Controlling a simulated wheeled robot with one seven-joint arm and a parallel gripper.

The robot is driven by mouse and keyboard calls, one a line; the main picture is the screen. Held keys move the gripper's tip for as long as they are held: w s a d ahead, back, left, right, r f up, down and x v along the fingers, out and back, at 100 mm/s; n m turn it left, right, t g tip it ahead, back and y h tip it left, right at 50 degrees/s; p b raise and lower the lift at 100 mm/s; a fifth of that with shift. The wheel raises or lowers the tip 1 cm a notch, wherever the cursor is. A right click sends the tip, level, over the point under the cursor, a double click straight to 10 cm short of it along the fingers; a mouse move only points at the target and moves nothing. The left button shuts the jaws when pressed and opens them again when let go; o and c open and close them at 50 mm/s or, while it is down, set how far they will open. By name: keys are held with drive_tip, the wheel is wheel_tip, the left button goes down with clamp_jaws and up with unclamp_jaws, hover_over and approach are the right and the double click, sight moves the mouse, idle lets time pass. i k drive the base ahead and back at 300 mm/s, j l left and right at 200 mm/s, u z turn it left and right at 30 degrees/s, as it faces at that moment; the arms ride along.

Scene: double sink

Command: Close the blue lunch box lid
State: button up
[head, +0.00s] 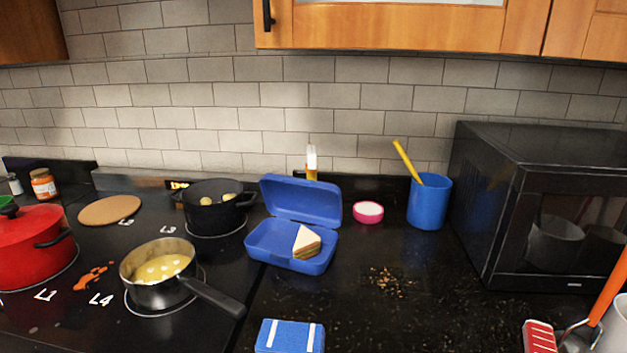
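The blue lunch box (262,250) stands on the dark counter, right of the stove, near the middle of the head view. Its blue lid (300,201) is open, tilted up at the back of the box. A sandwich wedge (306,241) sits in the right part of the box. The left part of the box looks empty. My gripper does not show in the head view.
A saucepan (160,283) points its handle towards the counter front-left of the box. A black pot (212,206) stands close left of the lid. A pink-rimmed dish (368,212) and a blue cup (428,202) are to the right. A blue-and-white item (290,337) lies in front.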

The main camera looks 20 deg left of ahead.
sight(319, 202)
drive_tip(key=i+l+u, duration=0.45)
drive_tip(key=i+l, duration=0.35)
drive_tip(key=l, duration=0.2)
